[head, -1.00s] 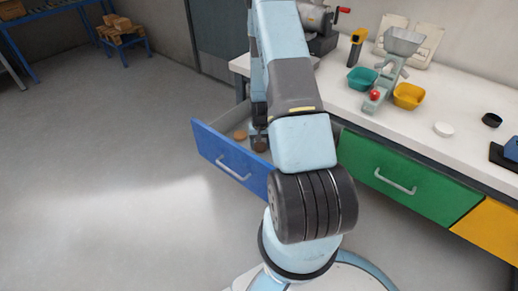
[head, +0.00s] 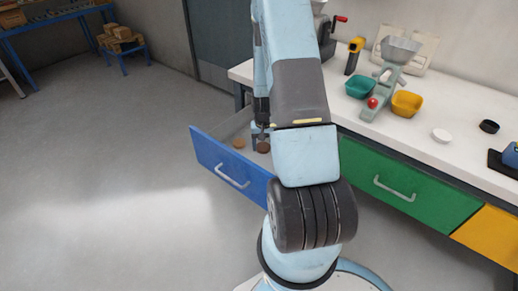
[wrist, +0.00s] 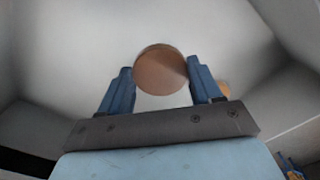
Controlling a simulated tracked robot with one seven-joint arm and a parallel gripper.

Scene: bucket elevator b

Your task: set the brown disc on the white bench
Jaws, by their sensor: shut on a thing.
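My gripper (wrist: 160,74) is shut on a brown disc (wrist: 153,71), which sits between the two blue fingers in the wrist view. In the head view the held disc (head: 263,147) is at the gripper's tip, over the open blue drawer (head: 228,165). A second brown disc (head: 239,143) lies in the drawer to the left of it. In the wrist view that second disc (wrist: 224,88) is partly hidden behind the right finger. The white bench (head: 440,115) is at the right, above the drawers, and the gripper is apart from it.
The green drawer (head: 385,185) is shut. Bare bench top shows around the white piece.

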